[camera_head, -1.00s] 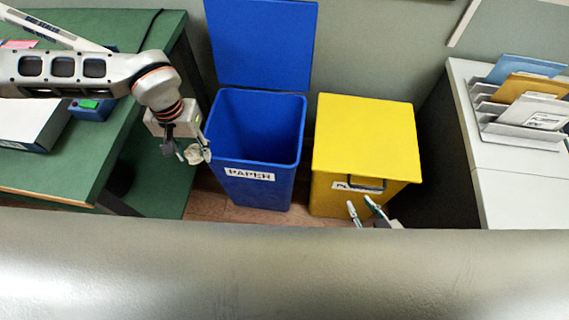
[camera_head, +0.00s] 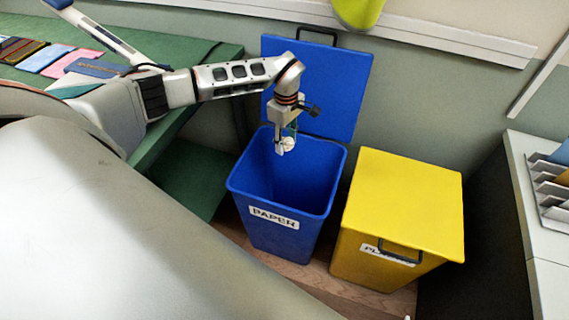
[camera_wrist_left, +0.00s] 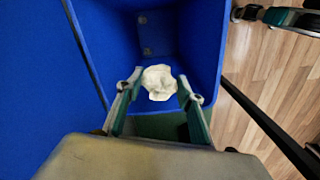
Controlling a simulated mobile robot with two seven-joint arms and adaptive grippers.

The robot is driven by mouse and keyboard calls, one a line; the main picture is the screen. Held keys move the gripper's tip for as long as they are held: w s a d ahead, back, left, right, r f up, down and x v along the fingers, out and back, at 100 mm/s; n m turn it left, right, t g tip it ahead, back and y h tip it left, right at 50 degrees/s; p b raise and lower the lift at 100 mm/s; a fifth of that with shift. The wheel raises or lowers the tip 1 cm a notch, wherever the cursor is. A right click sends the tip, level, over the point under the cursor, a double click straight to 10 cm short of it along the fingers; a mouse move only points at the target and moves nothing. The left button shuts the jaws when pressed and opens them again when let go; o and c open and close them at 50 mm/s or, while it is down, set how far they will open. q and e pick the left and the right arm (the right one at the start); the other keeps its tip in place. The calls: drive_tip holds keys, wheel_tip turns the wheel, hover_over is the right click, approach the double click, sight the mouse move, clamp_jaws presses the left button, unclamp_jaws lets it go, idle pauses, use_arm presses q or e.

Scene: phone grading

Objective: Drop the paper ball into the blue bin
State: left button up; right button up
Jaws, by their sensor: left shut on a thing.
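The blue bin (camera_head: 300,190) stands open, marked PAPER, with its lid (camera_head: 330,85) raised against the wall behind. My left gripper (camera_head: 286,143) is over the bin's opening, shut on the crumpled white paper ball (camera_wrist_left: 158,82). The ball also shows, small, between the fingers in the head view (camera_head: 290,141). In the left wrist view the bin's blue inside (camera_wrist_left: 195,40) lies beyond the ball. What seems to be part of my right gripper (camera_wrist_left: 282,17) shows at the top right of the left wrist view; its jaw state is unclear.
A closed yellow bin (camera_head: 405,205) stands just right of the blue one. A green table (camera_head: 190,55) with phones (camera_head: 45,58) is at the left. A light cabinet (camera_head: 535,190) with a file rack (camera_head: 553,185) is at the right.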

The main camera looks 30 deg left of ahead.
use_arm(q)
drive_tip(key=shift+a+f+n, duration=0.25)
drive_tip(key=shift+f+n, duration=0.05)
drive_tip(key=shift+f, duration=0.05)
drive_tip(key=shift+f+b, duration=0.3)
wheel_tip(320, 180, down, 5)
drive_tip(key=b, duration=0.3)
drive_tip(key=shift+f, duration=0.1)
drive_tip(key=o, duration=0.8)
